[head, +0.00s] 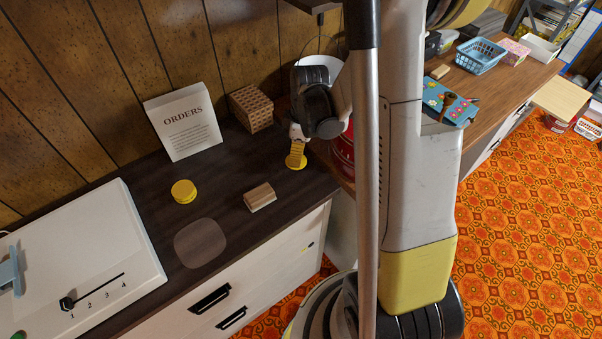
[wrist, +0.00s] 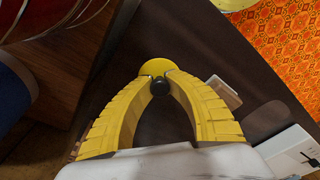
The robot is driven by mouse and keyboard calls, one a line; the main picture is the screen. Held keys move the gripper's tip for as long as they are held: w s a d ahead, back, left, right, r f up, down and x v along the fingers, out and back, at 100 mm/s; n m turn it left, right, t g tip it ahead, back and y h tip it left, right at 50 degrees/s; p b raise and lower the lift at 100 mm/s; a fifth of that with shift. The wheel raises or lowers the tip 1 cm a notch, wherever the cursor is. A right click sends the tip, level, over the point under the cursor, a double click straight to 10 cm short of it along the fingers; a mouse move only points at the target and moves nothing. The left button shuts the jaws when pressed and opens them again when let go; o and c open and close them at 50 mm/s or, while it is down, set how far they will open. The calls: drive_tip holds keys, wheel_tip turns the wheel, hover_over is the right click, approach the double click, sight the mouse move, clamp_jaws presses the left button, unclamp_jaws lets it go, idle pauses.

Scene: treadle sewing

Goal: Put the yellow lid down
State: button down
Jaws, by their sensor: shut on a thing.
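My gripper (head: 297,149) has yellow ribbed fingers, closed around the black knob (wrist: 160,86) of the round yellow lid (wrist: 157,67). In the head view the lid (head: 295,165) shows just under the fingertips, over the right end of the dark counter. It looks roughly level. I cannot tell whether it touches the counter or hangs slightly above it. A short round yellow tin (head: 184,191) stands on the counter to the left, apart from my gripper.
A wooden block (head: 260,196), a grey round patch (head: 200,243), a white ORDERS sign (head: 183,122) and a woven box (head: 251,108) are on the dark counter (head: 150,215). A white panel with a slider (head: 90,265) fills its left end. A red container (head: 343,152) is right of my gripper.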

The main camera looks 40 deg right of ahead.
sight(297, 172)
drive_tip(key=shift+f+b, duration=0.9)
drive_tip(key=shift+f, duration=1.5)
drive_tip(key=shift+f, duration=0.2)
drive_tip(key=c, duration=1.4)
unclamp_jaws()
drive_tip(key=shift+o, duration=0.2)
drive_tip(key=shift+r, duration=0.1)
drive_tip(key=r+p, duration=0.1)
drive_tip(key=r, duration=0.3)
drive_tip(key=r+p, duration=0.2)
drive_tip(key=r, duration=0.2)
drive_tip(key=s+d+r+p, duration=0.1)
drive_tip(key=r+p, duration=0.1)
drive_tip(key=r, duration=0.2)
drive_tip(key=shift+r, duration=0.1)
drive_tip(key=s+a+r+m+t+h, duration=0.1)
drive_tip(key=s+a+r+m+t, duration=0.5)
drive_tip(key=a+r, duration=0.8)
drive_tip(key=s+r+m, duration=0.1)
drive_tip(key=s+m, duration=0.2)
drive_tip(key=s, duration=0.1)
drive_tip(key=shift+a+r, duration=0.25)
